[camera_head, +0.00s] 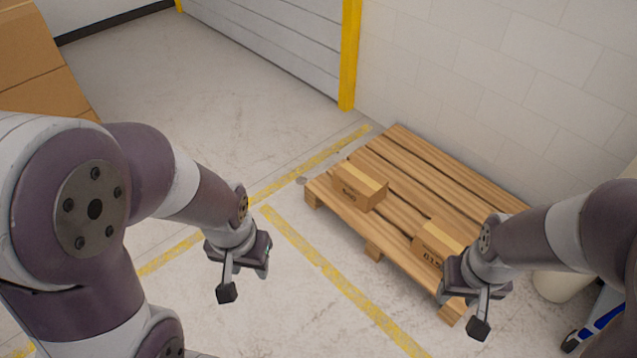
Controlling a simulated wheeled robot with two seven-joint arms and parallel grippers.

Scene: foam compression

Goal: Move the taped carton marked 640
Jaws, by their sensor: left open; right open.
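Two taped cartons rest on a wooden pallet (415,165). The left carton (346,190) has a tan tape strip on top and a dark number on its front, too small to read surely. The right carton (428,246) also has tape and a number, partly hidden by my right gripper, so I cannot tell which is marked 640. My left gripper (245,281) is open and empty, left of the pallet and apart from both cartons. My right gripper (462,311) is open in front of the right carton, near the pallet's front corner; contact cannot be seen.
Yellow floor lines (335,280) run beside the pallet. A pale wall stands behind it, with a yellow post (349,55) and a grey shutter (275,40). Large brown boxes (35,60) are stacked at far left. A whitish rounded object (558,286) stands right of the pallet. The floor at back left is clear.

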